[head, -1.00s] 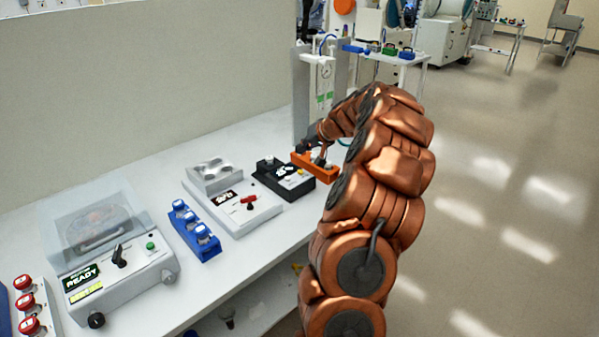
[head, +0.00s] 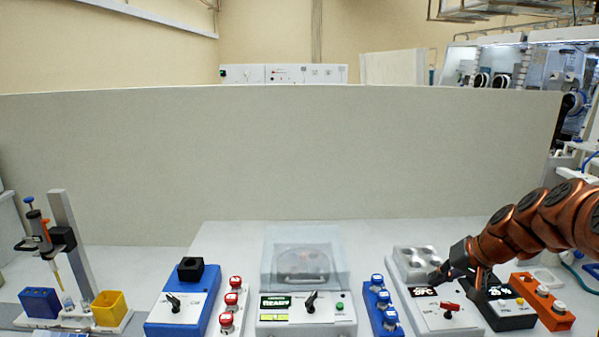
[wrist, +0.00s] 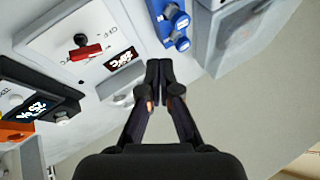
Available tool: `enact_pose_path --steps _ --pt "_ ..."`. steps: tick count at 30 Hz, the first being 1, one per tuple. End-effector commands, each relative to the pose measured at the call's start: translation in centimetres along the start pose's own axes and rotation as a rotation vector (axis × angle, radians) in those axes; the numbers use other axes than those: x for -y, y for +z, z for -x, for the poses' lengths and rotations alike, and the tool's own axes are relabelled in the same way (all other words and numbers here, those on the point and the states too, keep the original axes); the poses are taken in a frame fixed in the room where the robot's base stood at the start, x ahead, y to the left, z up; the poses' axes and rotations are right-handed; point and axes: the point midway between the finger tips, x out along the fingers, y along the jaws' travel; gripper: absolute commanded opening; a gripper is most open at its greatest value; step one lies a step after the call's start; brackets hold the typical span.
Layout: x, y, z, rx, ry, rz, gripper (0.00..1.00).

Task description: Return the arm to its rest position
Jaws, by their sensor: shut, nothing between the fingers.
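My arm is copper-coloured and reaches in from the right of the head view. My gripper (head: 440,277) is at its end, over the bench near the grey heating block with wells (head: 413,262). In the wrist view my gripper (wrist: 158,70) has its two black fingers together, with nothing between them. Below it in that view are the white device with a red lever (wrist: 85,50) and a blue rack of capped vials (wrist: 170,22). The arm hides part of the black device (head: 505,310) in the head view.
A clear-lidded machine (head: 305,310) with a "READY" display stands mid-bench. Left of it are a red-capped vial rack (head: 230,307), a blue device (head: 182,305) and a pipette stand (head: 65,230). An orange rack (head: 543,300) is at the right. A grey partition (head: 280,150) backs the bench.

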Motion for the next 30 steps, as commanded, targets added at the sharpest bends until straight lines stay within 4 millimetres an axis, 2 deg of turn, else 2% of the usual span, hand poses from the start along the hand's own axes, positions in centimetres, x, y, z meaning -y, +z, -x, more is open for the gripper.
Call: enact_pose_path --steps 1,6,9,13,18,24,27,30 --pt "2.1 1.9 0.0 0.036 0.005 0.033 0.00" --pt "6.7 8.7 -0.1 0.168 0.041 0.105 0.00" --pt "8.4 12.7 0.2 0.234 0.074 0.144 0.00" --pt "9.6 18.1 0.9 0.319 0.129 0.185 0.00" --pt "9.7 24.8 2.2 0.414 0.216 0.229 0.00" --pt "8.0 32.0 4.3 0.502 0.332 0.261 0.00" --pt "6.9 34.8 5.3 0.534 0.385 0.268 0.00" --pt "5.8 36.8 6.1 0.554 0.426 0.269 0.00"
